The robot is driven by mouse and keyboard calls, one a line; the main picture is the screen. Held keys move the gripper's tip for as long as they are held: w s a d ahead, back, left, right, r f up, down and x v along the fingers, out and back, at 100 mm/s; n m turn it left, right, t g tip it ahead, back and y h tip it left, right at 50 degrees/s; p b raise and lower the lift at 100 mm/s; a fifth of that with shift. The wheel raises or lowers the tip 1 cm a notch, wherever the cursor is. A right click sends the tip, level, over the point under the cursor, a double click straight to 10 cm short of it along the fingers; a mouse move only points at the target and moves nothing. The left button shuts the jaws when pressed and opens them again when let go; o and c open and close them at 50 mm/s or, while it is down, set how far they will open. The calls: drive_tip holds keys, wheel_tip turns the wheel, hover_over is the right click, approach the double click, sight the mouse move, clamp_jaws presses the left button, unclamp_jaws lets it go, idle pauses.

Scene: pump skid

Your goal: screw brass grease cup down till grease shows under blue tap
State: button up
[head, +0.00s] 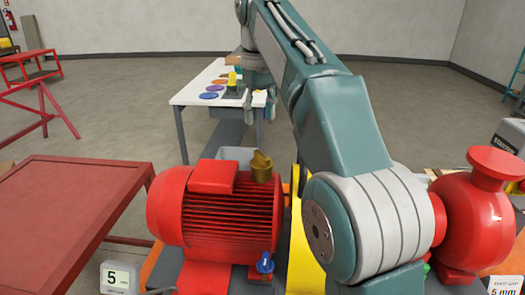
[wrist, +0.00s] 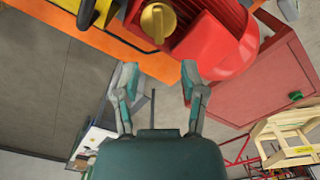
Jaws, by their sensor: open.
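The brass grease cup (head: 262,168) stands upright at the right end of the red motor (head: 222,215) in the head view. Its round top with a raised grip bar shows in the wrist view (wrist: 158,20), near the top edge. The blue tap (head: 265,262) sits low in front of the motor, below the cup. I cannot make out any grease beneath it. My gripper (head: 259,108) hangs beyond the cup in the head view. In the wrist view my gripper (wrist: 160,74) is open and empty, its fingers apart from the cup.
A red table (head: 70,215) stands left of the motor. A yellow guard (head: 299,225) is just right of the cup, and a red pump (head: 480,225) is farther right. A white table (head: 190,95) with coloured discs stands behind. Open floor lies around it.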

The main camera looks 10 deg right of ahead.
sight(261, 153)
wheel_tip(261, 153, down, 8)
drive_tip(key=shift+d+f, duration=0.1)
drive_tip(key=shift+d, duration=0.05)
drive_tip(key=shift+f, duration=0.5)
clamp_jaws()
